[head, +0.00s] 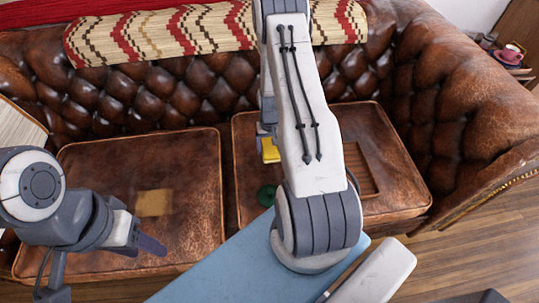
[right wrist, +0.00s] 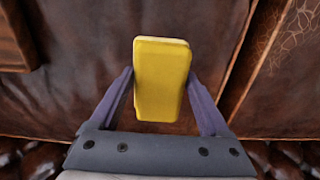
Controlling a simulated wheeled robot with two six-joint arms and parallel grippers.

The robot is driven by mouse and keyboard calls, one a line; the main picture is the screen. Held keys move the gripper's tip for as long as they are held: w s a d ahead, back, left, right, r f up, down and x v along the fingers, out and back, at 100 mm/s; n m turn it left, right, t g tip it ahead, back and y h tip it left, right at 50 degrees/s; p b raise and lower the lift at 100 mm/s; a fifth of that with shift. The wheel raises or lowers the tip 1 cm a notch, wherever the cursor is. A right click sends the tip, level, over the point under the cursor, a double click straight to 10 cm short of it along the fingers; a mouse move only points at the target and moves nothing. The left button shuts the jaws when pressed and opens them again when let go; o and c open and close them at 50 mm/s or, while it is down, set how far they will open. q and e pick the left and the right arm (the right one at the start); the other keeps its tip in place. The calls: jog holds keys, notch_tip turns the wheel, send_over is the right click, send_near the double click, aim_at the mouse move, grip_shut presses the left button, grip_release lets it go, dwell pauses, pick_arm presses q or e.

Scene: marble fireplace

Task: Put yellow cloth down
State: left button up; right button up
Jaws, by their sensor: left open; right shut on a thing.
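The yellow cloth (head: 270,151) is a small folded block. My right gripper (head: 268,138) is shut on it, above the brown leather sofa near the gap between the two seat cushions. The right wrist view shows the cloth (right wrist: 162,85) between the two fingers, with leather below it. In the head view my right arm hides most of that gripper. My left gripper (head: 152,243) is open and empty, over the front of the left seat cushion (head: 95,180).
A flat tan square (head: 153,203) shows on the left cushion. On the right cushion (head: 390,150) are a green round thing (head: 267,195) and a wooden tray (head: 360,168), partly behind my arm. A patterned blanket (head: 180,33) covers the backrest. The left cushion has free room.

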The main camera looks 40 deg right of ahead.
jog(key=shift+w+f, duration=0.2)
jog(key=shift+f+b, duration=0.4)
jog(key=shift+f, duration=1.5)
jog(key=shift+f, duration=0.2)
jog(key=o, duration=1)
jog(key=shift+r, duration=0.1)
